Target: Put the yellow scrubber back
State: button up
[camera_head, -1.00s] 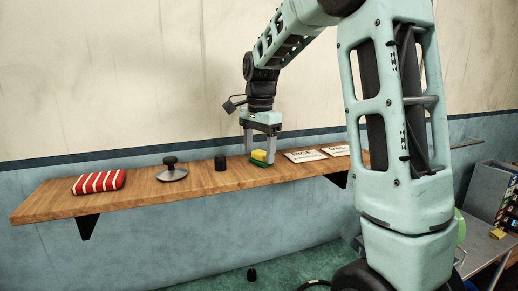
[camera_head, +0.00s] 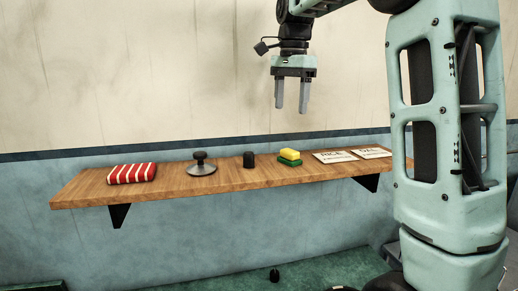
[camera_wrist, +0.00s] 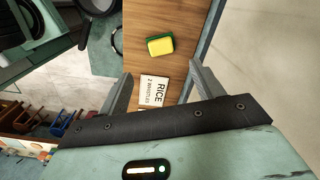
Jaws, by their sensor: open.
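The yellow scrubber (camera_head: 290,154), yellow on top with a green layer beneath, lies on the wooden wall shelf (camera_head: 225,178), between a black cylinder and the white cards. It also shows in the wrist view (camera_wrist: 160,46), flat on the shelf and clear of the fingers. My gripper (camera_head: 292,108) is above the scrubber, fingers pointing down, open and empty. In the wrist view its two fingers (camera_wrist: 160,85) are spread apart with nothing between them but the shelf and a card below.
On the shelf are a red-and-white striped cloth (camera_head: 132,173), a round metal lid with a black knob (camera_head: 201,165), the black cylinder (camera_head: 249,160) and a RICE card (camera_head: 336,156). Another small black object (camera_head: 274,275) sits on the green surface below. The air above the shelf is clear.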

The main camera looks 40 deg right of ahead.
jog(key=s+a+f+n, duration=0.1)
jog(key=a+f+n, duration=0.5)
jog(key=a, duration=0.5)
jog(key=s+a+f+n, duration=0.1)
jog(key=a+f+n, duration=0.5)
jog(key=a, duration=0.6)
jog(key=s+a+f+n+b, duration=0.2)
jog(key=s+a+f+n, duration=0.4)
jog(key=s, duration=0.4)
jog(key=s+a+f+n+b, duration=0.2)
jog(key=s+a+f+n, duration=0.4)
jog(key=s+f+n, duration=0.2)
notch_tip(320, 180, down, 3)
jog(key=shift+s+a+f, duration=0.15)
jog(key=shift+s+a, duration=0.05)
jog(key=shift+s, duration=0.95)
